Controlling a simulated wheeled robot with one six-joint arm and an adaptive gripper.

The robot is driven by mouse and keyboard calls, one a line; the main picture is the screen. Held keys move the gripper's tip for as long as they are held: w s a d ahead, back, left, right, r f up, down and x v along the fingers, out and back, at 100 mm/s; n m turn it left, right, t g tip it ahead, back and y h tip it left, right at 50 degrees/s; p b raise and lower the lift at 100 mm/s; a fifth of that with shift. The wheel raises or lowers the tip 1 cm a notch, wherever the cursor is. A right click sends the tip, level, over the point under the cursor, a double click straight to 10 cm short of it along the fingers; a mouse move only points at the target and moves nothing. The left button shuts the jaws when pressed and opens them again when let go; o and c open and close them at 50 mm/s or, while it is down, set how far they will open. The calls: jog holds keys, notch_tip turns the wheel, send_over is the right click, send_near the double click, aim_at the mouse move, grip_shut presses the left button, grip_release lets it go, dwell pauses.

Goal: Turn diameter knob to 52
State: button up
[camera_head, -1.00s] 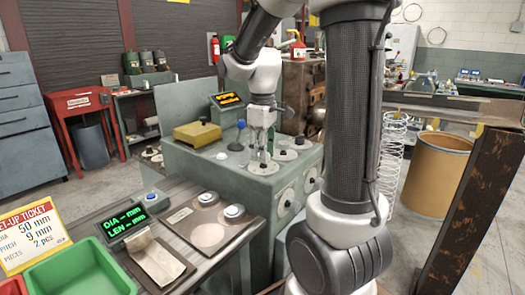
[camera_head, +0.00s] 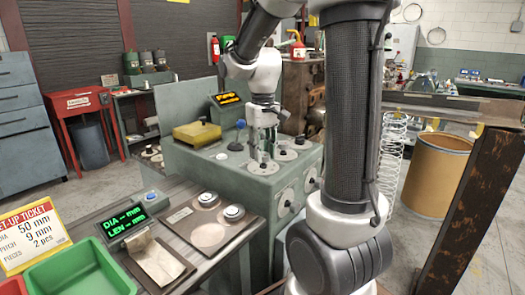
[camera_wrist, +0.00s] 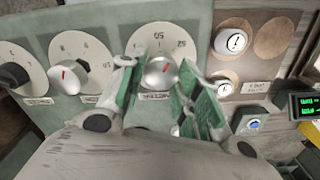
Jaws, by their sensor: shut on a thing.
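The diameter knob (camera_wrist: 160,72) is a silver round knob with a red mark on its face, in the middle of the wrist view. It sits on a pale dial (camera_wrist: 145,38) with the numbers 50 and 52 along its upper edge and a label below it. The red mark points up toward these numbers; its exact reading I cannot tell. My gripper (camera_wrist: 165,90) has its green-padded fingers on either side of the knob and is shut on it. In the head view my gripper (camera_head: 264,152) reaches down to the top of the green coiler (camera_head: 225,182), and the knob is hidden there.
Two more knobs on dials (camera_wrist: 80,48) lie left of the diameter dial in the wrist view. The set-up ticket (camera_head: 32,236) reads 50 mm. A green display (camera_head: 122,221) shows no numbers. A yellow box (camera_head: 197,134) stands on the coiler.

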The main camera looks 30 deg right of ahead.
aim_at(263, 153)
jog(key=shift+d+m, duration=0.1)
jog(key=shift+m, duration=1.6)
jog(key=o, duration=1)
jog(key=shift+o, duration=0.2)
notch_tip(263, 153, up, 12)
